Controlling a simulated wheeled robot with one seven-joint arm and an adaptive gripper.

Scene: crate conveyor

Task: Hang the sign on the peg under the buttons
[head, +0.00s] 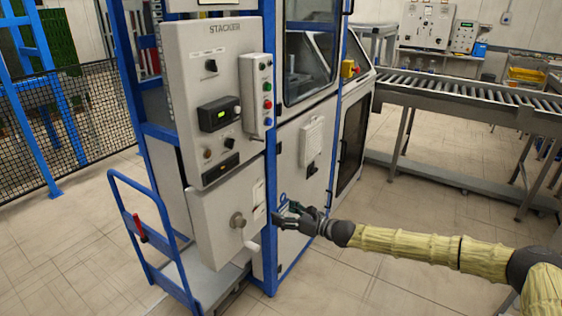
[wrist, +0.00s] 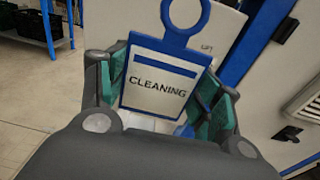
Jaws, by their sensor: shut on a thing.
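The sign (wrist: 158,103) is a white plate with a blue border, the word CLEANING and a blue ring at its top. It is held between the green-padded fingers of my gripper (wrist: 165,98), ring pointing away from the palm. In the head view my gripper (head: 293,214) is in front of the lower cabinet by the blue post, and the sign's blue ring (head: 283,199) shows small there. The button box (head: 257,90), with several coloured buttons, is on the grey STACKER panel (head: 205,55), above and left of my gripper. I cannot make out the peg for certain.
A round grey knob (head: 238,220) and a pale handle (head: 251,246) stick out of the lower door, left of my gripper. A blue cart (head: 150,215) stands at the front left. A roller conveyor (head: 470,92) runs at the back right. The floor right of the cabinet is clear.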

